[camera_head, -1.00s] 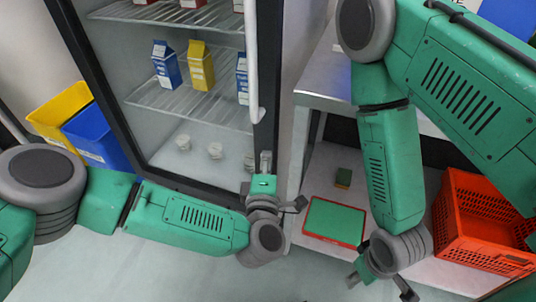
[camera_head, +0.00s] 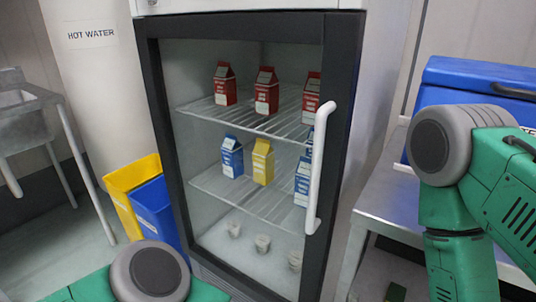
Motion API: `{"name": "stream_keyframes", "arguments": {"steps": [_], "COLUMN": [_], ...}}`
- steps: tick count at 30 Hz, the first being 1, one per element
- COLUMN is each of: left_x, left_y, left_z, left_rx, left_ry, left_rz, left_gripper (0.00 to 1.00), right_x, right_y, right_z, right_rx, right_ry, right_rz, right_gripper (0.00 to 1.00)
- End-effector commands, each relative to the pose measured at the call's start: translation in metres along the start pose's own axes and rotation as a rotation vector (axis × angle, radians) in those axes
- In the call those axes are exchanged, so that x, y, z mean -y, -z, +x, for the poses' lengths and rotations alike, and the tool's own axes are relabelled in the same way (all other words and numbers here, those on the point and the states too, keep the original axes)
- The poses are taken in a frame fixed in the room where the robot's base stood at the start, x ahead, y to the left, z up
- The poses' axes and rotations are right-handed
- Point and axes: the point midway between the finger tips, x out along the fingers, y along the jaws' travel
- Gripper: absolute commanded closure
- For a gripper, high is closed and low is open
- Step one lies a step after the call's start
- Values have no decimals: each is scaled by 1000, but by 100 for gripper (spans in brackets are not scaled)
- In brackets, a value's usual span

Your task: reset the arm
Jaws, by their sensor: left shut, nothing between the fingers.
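Neither gripper shows in the head view now; both are below the picture's edge. Of my left arm, the grey elbow joint and green links show at the bottom left. My right arm comes in from the right edge, with its green links pointing down out of the picture. What the fingers are doing is hidden.
A fridge with a glass door (camera_head: 178,150) and white handle (camera_head: 320,165) stands in the middle, holding red, blue and yellow cartons and several small cups. Yellow (camera_head: 122,200) and blue (camera_head: 157,212) bins stand left. A metal table (camera_head: 392,200) bears a blue box (camera_head: 470,85) at right.

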Motion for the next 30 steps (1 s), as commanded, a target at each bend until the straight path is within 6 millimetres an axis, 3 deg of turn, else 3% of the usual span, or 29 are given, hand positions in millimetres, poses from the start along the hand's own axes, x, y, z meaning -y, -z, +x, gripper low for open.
{"name": "stream_keyframes", "arguments": {"steps": [2,5,9,12,18,21,25,30], "left_x": [13,49,90,104,94,81,66,60], "left_y": [12,49,123,179,279,312,336,345], "left_z": [-19,-62,-131,-182,-288,-332,-370,-385], "left_rx": [125,314,512,616,771,826,868,886], "left_ry": [75,237,479,651,986,1117,1226,1268], "left_rz": [146,383,638,762,895,909,905,898], "left_gripper": [100,100,100,100,100,100,100,100], "right_x": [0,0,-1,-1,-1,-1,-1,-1], "right_y": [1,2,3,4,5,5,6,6], "right_z": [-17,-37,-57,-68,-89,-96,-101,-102], "right_rx": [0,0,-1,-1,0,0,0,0], "right_ry": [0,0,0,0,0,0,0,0], "right_rz": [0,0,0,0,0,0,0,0], "right_gripper": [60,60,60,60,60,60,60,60]}}
